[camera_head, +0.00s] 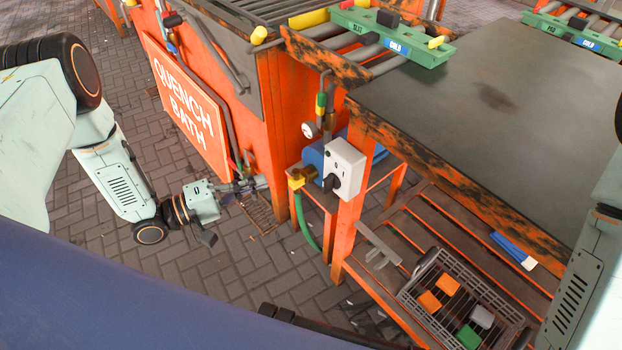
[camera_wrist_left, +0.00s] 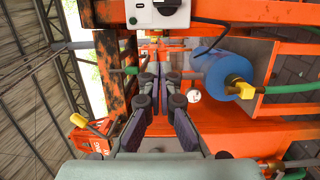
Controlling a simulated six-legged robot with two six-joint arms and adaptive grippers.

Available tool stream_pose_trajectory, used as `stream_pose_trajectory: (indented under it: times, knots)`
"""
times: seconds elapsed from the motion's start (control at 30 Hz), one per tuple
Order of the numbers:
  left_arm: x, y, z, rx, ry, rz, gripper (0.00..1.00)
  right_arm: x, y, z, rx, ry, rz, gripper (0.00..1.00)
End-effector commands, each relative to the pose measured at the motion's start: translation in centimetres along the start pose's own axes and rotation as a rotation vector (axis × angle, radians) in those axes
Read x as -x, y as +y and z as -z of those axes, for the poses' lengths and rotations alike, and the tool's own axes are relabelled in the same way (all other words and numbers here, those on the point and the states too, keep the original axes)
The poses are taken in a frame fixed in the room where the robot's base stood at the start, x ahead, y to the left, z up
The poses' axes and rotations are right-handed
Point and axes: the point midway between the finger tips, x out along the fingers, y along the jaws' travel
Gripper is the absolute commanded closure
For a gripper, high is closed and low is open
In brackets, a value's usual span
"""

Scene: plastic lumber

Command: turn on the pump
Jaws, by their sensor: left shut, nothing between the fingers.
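The blue pump (camera_head: 312,157) sits on the orange frame between the quench bath and the bench; it also shows in the left wrist view (camera_wrist_left: 216,72). A light grey switch box (camera_head: 347,160) with a black rotary knob (camera_head: 330,184) is on the bench post beside the pump. The box shows at the top of the left wrist view (camera_wrist_left: 144,14). My left gripper (camera_head: 262,182) is shut and empty, left of the pump and apart from the box. Its fingers (camera_wrist_left: 160,75) point forward below the box in the wrist view. My right gripper is out of view.
The orange quench bath (camera_head: 283,110) stands close to my left gripper. A pressure gauge (camera_head: 308,130) and green hose (camera_head: 306,225) are by the pump. The dark bench top (camera_head: 490,90) is clear. A grey basket (camera_head: 465,305) with coloured blocks is on the lower shelf.

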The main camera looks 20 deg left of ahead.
Motion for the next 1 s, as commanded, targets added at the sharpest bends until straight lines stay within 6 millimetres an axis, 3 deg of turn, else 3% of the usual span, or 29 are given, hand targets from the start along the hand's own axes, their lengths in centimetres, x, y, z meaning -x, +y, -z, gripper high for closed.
stream_pose_trajectory:
  times: [0.37, 0.9, 1.0]
  knots:
    - [-0.8, -0.1, -0.2, -0.001, -0.002, 0.001, 1.0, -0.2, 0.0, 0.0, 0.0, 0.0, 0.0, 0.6]
    - [-10.3, -0.2, -0.5, -0.004, -0.006, 0.001, 1.0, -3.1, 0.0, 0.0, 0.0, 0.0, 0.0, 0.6]
    - [-10.6, -0.2, -1.9, 0.003, -0.004, 0.003, 1.0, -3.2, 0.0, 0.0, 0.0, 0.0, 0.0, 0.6]
